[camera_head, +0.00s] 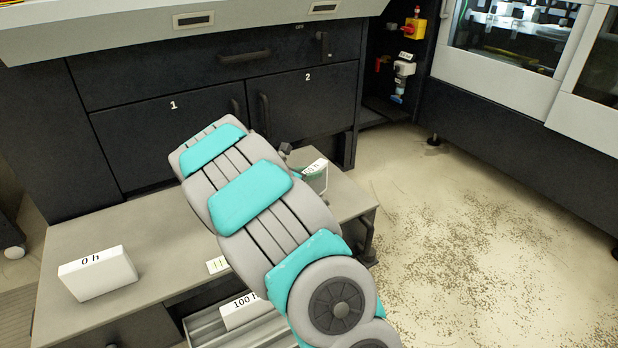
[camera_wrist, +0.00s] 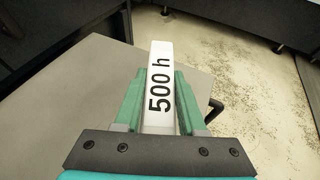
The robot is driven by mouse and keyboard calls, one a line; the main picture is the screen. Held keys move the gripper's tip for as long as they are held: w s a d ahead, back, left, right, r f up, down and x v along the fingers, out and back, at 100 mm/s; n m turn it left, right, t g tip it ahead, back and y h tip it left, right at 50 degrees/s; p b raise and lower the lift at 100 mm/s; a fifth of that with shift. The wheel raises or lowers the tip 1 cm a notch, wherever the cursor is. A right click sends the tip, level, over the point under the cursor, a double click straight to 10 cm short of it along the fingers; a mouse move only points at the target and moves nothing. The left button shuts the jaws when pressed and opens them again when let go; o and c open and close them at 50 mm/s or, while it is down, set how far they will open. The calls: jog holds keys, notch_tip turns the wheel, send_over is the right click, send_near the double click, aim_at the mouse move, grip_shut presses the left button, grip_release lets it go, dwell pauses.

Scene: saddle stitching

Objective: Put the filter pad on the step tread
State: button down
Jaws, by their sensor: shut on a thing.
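A white filter pad marked "500 h" (camera_wrist: 159,65) is between the green fingers of my gripper (camera_wrist: 158,98), which is shut on it. In the head view the pad (camera_head: 317,178) shows at the right end of the grey step tread (camera_head: 140,238), and my arm hides most of the gripper (camera_head: 303,174). The tread also shows in the wrist view (camera_wrist: 75,100), below and left of the pad. I cannot tell whether the pad touches the tread. Another white pad marked "0 h" (camera_head: 96,273) stands on the tread's left part.
A pad marked "100 h" (camera_head: 241,310) is in an open grey drawer (camera_head: 203,324) below the tread. A small label (camera_head: 217,265) lies near the tread's front edge. Dark cabinet doors (camera_head: 172,135) stand behind. The tread's middle left is clear. Specks cover the floor (camera_head: 470,235) at right.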

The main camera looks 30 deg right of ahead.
aim_at(319, 185)
jog(key=shift+w+d+f, duration=0.15)
jog(key=shift+w+d, duration=0.2)
jog(key=shift+w, duration=0.2)
jog(key=shift+w+d+f, duration=0.1)
jog(key=shift+w+d, duration=0.2)
jog(key=shift+w, duration=0.2)
jog(key=shift+f, duration=1.65)
jog(key=shift+f, duration=0.15)
jog(key=shift+c, duration=2.4)
grip_release()
